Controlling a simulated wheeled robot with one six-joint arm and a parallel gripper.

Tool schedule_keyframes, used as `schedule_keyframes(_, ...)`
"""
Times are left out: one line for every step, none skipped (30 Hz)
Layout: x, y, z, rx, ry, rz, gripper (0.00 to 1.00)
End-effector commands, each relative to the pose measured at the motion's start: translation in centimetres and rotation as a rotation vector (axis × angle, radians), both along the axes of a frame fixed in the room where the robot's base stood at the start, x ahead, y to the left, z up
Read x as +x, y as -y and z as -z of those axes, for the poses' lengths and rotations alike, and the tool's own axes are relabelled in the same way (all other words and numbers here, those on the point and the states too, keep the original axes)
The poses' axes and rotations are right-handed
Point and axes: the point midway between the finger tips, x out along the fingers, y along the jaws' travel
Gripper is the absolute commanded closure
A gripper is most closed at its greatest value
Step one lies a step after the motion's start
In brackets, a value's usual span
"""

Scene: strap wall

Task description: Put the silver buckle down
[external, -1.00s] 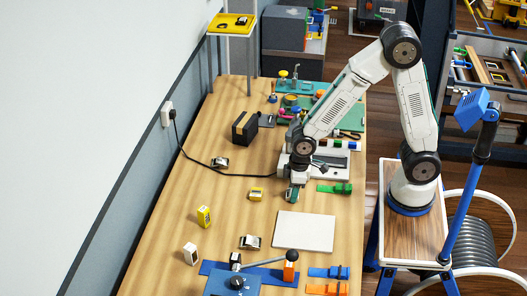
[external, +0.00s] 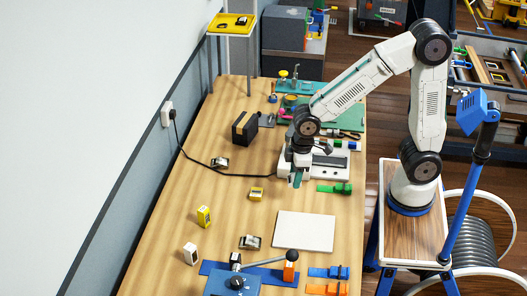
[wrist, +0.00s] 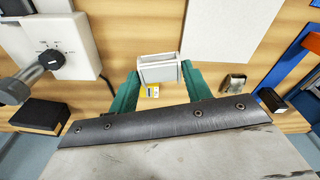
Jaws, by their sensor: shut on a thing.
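My gripper (wrist: 158,82) is shut on the silver buckle (wrist: 158,68), a pale boxy frame held between its green fingertips in the wrist view. In the external view my gripper (external: 297,181) is over the bench, beside the white machine; the held buckle is hard to make out there. The bench top (external: 225,195) shows bare below and left of my gripper. In the wrist view a yellow buckle (wrist: 151,91) is partly hidden behind the held one.
A pale flat plate (external: 304,231) lies in front of my gripper. The white machine (external: 345,165) stands close behind it. Other buckles (external: 220,162) (external: 250,241) lie farther off. A black cable (external: 195,155) crosses the bench. There is free wood left of the plate.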

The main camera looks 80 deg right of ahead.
Motion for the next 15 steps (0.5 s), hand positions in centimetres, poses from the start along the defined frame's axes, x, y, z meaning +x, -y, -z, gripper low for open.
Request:
schedule_keyframes(-0.6,-2.0,0.0,-0.001,-0.001,-0.049,0.75)
schedule_keyframes(-0.9,-3.0,0.1,-0.001,-0.002,-0.073,0.75)
schedule_keyframes(-1.4,-4.4,0.2,-0.002,-0.002,-0.105,0.75)
schedule_keyframes(-1.8,-5.4,0.2,-0.003,-0.002,-0.127,0.75)
schedule_keyframes(-2.2,-6.4,0.3,-0.003,-0.002,-0.148,0.75)
schedule_keyframes(-2.7,-7.6,0.4,-0.004,-0.002,-0.172,0.75)
schedule_keyframes(-3.1,-8.4,0.4,-0.004,-0.002,-0.187,0.75)
schedule_keyframes(-3.5,-9.2,0.4,-0.004,-0.002,-0.202,0.75)
schedule_keyframes(-4.0,-10.1,0.5,-0.005,-0.002,-0.219,0.75)
schedule_keyframes(-4.3,-10.7,0.6,-0.005,-0.002,-0.227,0.75)
schedule_keyframes(-4.6,-11.2,0.6,-0.005,-0.002,-0.235,0.75)
schedule_keyframes(-5.0,-11.7,0.6,-0.004,-0.001,-0.241,0.75)
schedule_keyframes(-5.2,-12.1,0.7,-0.004,-0.001,-0.245,0.75)
schedule_keyframes(-5.3,-12.3,0.8,-0.003,-0.001,-0.242,0.75)
schedule_keyframes(-5.4,-12.4,1.2,-0.004,-0.001,-0.230,0.75)
